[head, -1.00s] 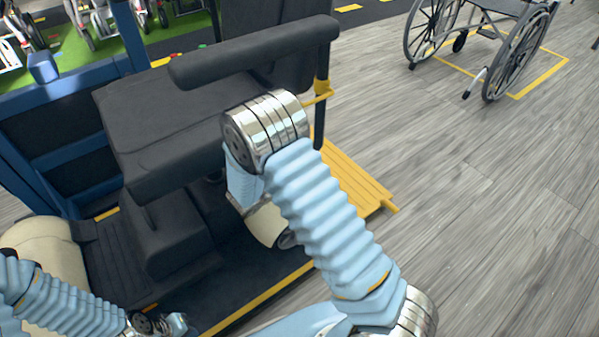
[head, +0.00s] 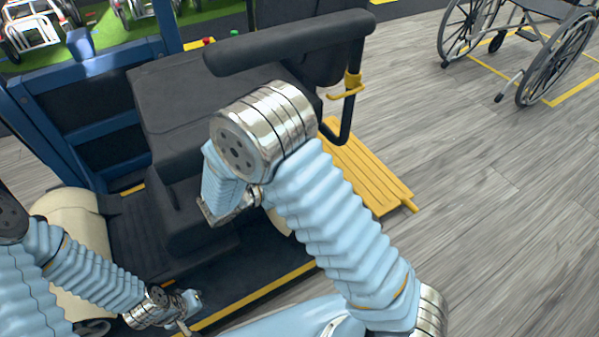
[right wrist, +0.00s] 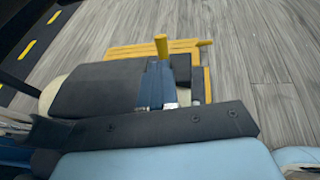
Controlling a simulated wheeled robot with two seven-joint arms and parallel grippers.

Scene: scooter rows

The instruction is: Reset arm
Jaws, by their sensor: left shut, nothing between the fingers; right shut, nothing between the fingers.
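My right arm (head: 335,225) rises from the lower right of the head view, bends at a silver joint and folds down in front of the scooter. Its gripper (head: 254,197) shows only in small part below that joint and is shut. My left arm (head: 95,275) reaches in from the left edge. Its gripper (head: 188,312) is low in the picture, above the scooter's dark floor, shut and empty. The pale blue housing of my right arm (right wrist: 165,162) fills the bottom of the right wrist view.
A scooter with a dark seat (head: 195,95), black armrest (head: 290,42) and yellow slatted step (head: 365,172) stands close in front, beside a blue frame (head: 95,125). A wheelchair (head: 555,60) stands at upper right. Grey floor (head: 480,220) is clear on the right.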

